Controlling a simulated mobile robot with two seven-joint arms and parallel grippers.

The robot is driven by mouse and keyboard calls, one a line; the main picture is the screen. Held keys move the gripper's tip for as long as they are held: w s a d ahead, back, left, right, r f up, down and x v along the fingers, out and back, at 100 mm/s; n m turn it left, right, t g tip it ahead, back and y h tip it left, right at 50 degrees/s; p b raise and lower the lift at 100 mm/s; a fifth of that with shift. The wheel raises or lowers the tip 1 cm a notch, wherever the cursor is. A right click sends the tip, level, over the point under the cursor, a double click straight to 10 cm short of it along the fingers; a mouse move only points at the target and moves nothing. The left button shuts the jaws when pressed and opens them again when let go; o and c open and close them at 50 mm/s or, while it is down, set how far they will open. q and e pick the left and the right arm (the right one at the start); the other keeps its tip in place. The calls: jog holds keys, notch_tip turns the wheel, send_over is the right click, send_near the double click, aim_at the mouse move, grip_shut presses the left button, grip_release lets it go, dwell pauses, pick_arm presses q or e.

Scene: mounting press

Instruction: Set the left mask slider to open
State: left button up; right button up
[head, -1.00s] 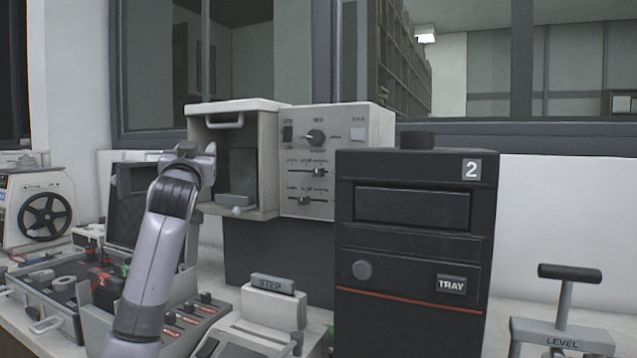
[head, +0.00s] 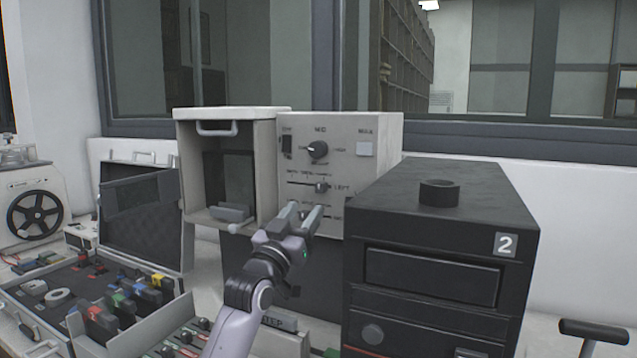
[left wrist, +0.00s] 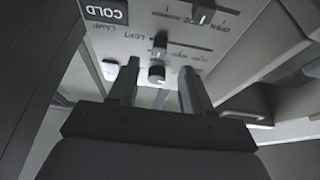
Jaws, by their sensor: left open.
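The control panel (head: 380,185) is the pale front of a box. Its upper slider, marked LEFT, has a dark knob (head: 321,187) toward the right end of its track; the smaller labels are too small to read surely. In the left wrist view the panel is upside down, and this slider knob (left wrist: 160,44) shows beyond the fingers. My left gripper (head: 306,213) is open and empty just below that slider, its fingers pointing up and hiding much of the lower slider. The lower slider's knob (left wrist: 203,12) shows in the left wrist view. My right gripper is out of view.
A round dial (head: 318,149) and a white button (head: 364,149) sit above the sliders. An open compartment (head: 226,113) is left of the panel. A tall black unit (head: 430,225) marked 2 stands close at the right. Open cases with coloured parts (head: 125,305) lie at the left.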

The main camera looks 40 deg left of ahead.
aim_at(318, 191)
pick_arm(q)
jog(key=shift+p+x, duration=0.75)
jog(key=shift+x, duration=2.7)
grip_shut()
